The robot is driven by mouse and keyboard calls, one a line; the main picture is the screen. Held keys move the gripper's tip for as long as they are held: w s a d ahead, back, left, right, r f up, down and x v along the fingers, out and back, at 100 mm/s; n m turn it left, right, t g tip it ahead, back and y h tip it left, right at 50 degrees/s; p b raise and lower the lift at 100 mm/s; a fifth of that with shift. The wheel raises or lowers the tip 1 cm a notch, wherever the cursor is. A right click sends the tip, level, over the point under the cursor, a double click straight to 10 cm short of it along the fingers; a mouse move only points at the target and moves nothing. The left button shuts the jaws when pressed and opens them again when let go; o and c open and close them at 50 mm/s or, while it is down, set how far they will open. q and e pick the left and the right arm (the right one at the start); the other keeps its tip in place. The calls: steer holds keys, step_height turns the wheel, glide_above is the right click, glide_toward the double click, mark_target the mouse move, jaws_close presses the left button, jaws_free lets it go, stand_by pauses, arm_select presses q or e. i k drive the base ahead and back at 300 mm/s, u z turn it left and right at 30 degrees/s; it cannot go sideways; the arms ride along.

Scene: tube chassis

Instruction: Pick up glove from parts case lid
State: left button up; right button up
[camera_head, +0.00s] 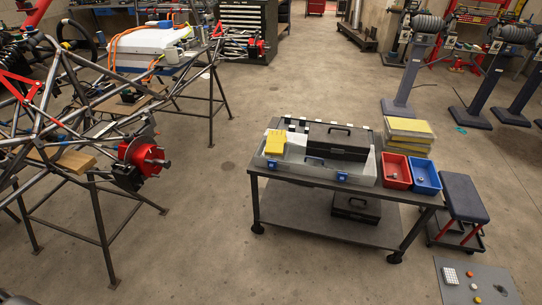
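A small yellow item (275,142), which looks like the glove, lies at the left end of a wide grey case (310,171) with blue latches. The case sits on a dark wheeled cart (300,182). A black case with a handle (340,139) is at the middle of the grey case. I cannot tell from here exactly which surface the glove rests on. Neither of my grippers shows in the head view.
A red bin (396,171) and a blue bin (425,174) stand on the cart's right side, near yellow boxes (409,130). A stool (466,199) is right of the cart. A tube chassis (75,110) on stands fills the left. Floor before the cart is clear.

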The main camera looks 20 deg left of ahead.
mark_target(276, 140)
steer(key=k, duration=0.8)
steer(key=z, duration=0.75)
steer(key=i, duration=1.8)
steer(key=u, duration=0.8)
steer(key=i, duration=0.7)
steer(key=u, duration=0.65)
